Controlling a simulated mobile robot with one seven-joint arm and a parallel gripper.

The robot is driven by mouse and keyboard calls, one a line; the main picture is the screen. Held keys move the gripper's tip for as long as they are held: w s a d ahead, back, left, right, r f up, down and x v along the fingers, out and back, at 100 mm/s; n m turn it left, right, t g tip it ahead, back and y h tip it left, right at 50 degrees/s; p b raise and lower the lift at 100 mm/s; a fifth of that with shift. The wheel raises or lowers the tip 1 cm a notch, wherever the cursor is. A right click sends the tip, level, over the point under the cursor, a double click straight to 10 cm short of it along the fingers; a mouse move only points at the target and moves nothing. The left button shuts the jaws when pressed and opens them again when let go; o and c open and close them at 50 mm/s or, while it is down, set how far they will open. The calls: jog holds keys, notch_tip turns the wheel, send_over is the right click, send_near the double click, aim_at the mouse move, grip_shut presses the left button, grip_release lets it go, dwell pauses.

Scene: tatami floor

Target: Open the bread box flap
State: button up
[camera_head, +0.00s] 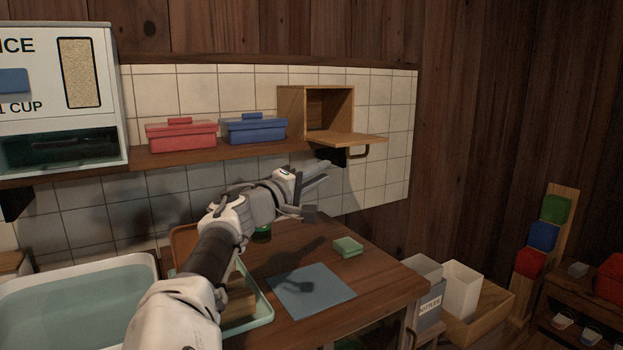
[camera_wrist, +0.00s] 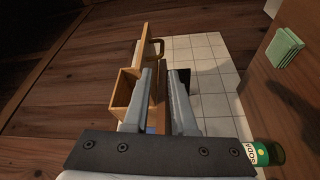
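The wooden bread box (camera_head: 292,108) stands at the right end of the wall shelf. Its flap (camera_head: 345,138) is folded down and out, about level, so the box front is open and the inside looks empty. My gripper (camera_head: 322,177) is below the flap and in front of the shelf, apart from the handle. In the wrist view, the gripper's two fingers (camera_wrist: 166,72) are apart with nothing held between them. The box (camera_wrist: 123,92), flap (camera_wrist: 143,52) and handle (camera_wrist: 159,47) show beyond the fingers.
A red box (camera_head: 181,137) and a blue box (camera_head: 254,130) stand on the shelf (camera_head: 180,158) left of the bread box. Below are a counter with a blue mat (camera_head: 311,291), a green sponge (camera_head: 348,247) and a white-rimmed basin (camera_head: 80,290). A black bracket (camera_head: 331,156) sits under the shelf.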

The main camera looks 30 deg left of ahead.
jog(key=shift+s+a+f, duration=0.1)
jog(key=shift+s+a, duration=0.05)
jog(key=shift+s, duration=1.25)
